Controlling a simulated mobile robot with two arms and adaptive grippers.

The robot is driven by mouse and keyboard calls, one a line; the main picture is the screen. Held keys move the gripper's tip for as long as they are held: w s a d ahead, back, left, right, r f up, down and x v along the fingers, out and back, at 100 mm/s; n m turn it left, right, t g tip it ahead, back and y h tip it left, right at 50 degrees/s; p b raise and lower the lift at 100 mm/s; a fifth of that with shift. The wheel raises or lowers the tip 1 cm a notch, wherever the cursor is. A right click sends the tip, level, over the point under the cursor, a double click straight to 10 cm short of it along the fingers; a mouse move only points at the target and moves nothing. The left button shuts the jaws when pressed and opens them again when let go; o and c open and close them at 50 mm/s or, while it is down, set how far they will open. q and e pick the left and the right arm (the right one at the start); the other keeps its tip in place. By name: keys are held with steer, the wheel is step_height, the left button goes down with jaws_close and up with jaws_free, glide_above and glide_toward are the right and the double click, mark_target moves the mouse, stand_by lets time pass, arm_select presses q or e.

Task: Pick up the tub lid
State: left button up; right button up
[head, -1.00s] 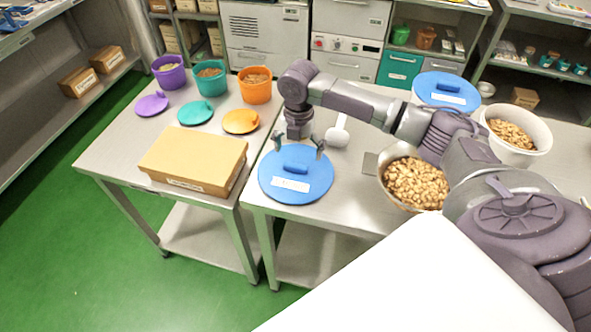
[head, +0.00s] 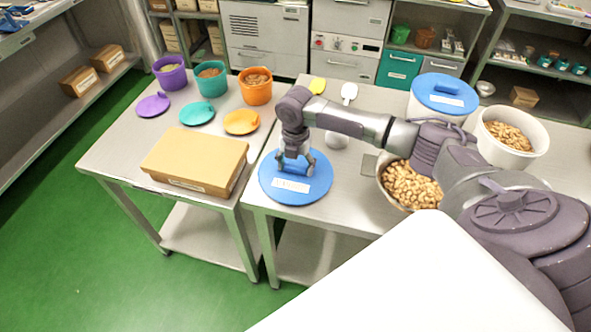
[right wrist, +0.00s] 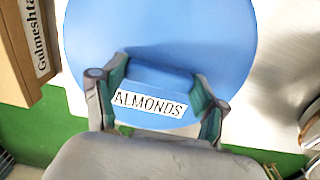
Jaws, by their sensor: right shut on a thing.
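A round blue lid (head: 314,190) lies flat at the left front of the right-hand steel table. Its label reads "ALMONDS" in the right wrist view, where the lid (right wrist: 160,28) fills the middle. My right gripper (head: 296,170) points down over it and is shut on the lid's raised blue handle. In the right wrist view, the gripper's fingers (right wrist: 160,84) stand on either side of the handle, above the label. An open white tub of nuts (head: 486,148) stands at the right. My left gripper is not in view.
A bowl of nuts (head: 410,186) sits right of the lid, under my right arm. Another tub with a blue lid (head: 443,88) stands behind. A cardboard box (head: 195,158) lies on the left table, beyond a narrow gap. A white scoop (head: 348,92) lies at the back.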

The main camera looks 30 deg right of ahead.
steer(key=shift+c, duration=0.7)
